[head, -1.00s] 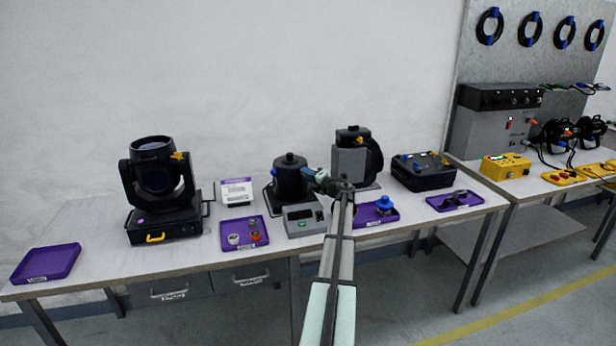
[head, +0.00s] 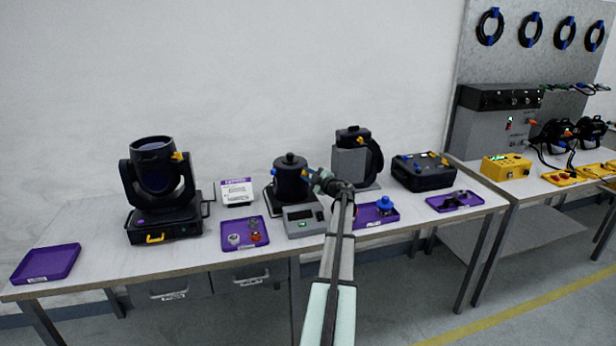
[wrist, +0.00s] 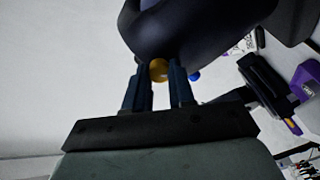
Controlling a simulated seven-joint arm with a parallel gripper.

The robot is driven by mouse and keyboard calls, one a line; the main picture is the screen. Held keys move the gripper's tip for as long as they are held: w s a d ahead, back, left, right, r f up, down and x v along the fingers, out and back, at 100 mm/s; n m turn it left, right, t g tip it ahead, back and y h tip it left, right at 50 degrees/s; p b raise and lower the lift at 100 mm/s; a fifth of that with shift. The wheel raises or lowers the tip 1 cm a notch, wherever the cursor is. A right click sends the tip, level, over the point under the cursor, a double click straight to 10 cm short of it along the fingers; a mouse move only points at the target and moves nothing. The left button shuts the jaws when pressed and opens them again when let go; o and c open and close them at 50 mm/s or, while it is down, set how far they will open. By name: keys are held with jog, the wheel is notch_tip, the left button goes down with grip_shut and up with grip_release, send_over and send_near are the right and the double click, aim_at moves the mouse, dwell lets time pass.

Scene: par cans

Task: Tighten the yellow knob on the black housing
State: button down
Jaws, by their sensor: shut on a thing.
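In the wrist view, a round yellow knob (wrist: 158,70) sits between the two fingertips of my gripper (wrist: 160,80), against the underside of a rounded black housing (wrist: 200,25). The fingers are shut on the knob. In the head view, my gripper (head: 314,176) reaches the right side of the black cylindrical housing (head: 290,182), which stands upright on the bench. The yellow knob is hidden there behind my gripper and arm.
A grey box with a small green display (head: 304,220) stands just in front of the housing. Purple trays with small parts (head: 228,247) lie on either side. A black moving-head lamp (head: 165,222) stands to the left, a grey-and-black lamp (head: 349,165) close to the right.

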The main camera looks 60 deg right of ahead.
jog(key=m, duration=0.4)
jog(key=shift+s, duration=0.15)
jog(key=shift+m, duration=1.9)
jog(key=c, duration=0.9)
grip_release()
jog(key=shift+c, duration=0.2)
jog(key=v, duration=1.3)
jog(key=shift+s, duration=0.35)
jog(key=shift+a, duration=0.1)
